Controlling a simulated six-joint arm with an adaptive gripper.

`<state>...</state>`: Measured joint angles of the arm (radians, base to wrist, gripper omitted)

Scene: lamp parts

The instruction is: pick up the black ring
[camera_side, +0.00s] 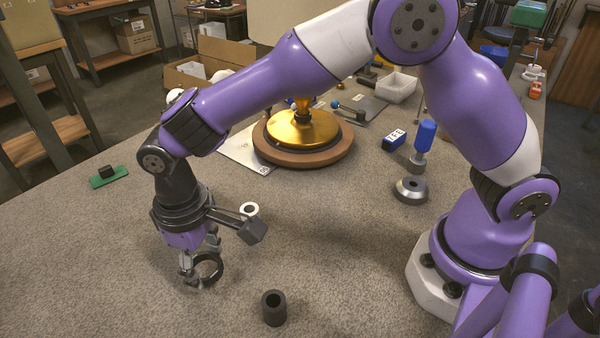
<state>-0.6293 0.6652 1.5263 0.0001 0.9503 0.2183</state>
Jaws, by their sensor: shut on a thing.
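The black ring (219,269) stands on its edge at the front left of the grey table, its opening facing the camera at an angle. My gripper (190,273) points down and is shut on the left side of the ring's wall. The ring's lower edge is at or just above the table top; I cannot tell if it touches.
A black hollow cylinder (274,308) stands to the right of my gripper. A gold lamp base on a round wooden board (340,152) stands farther back. A metal disc (410,190) and a blue-handled tool (425,137) are at the right.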

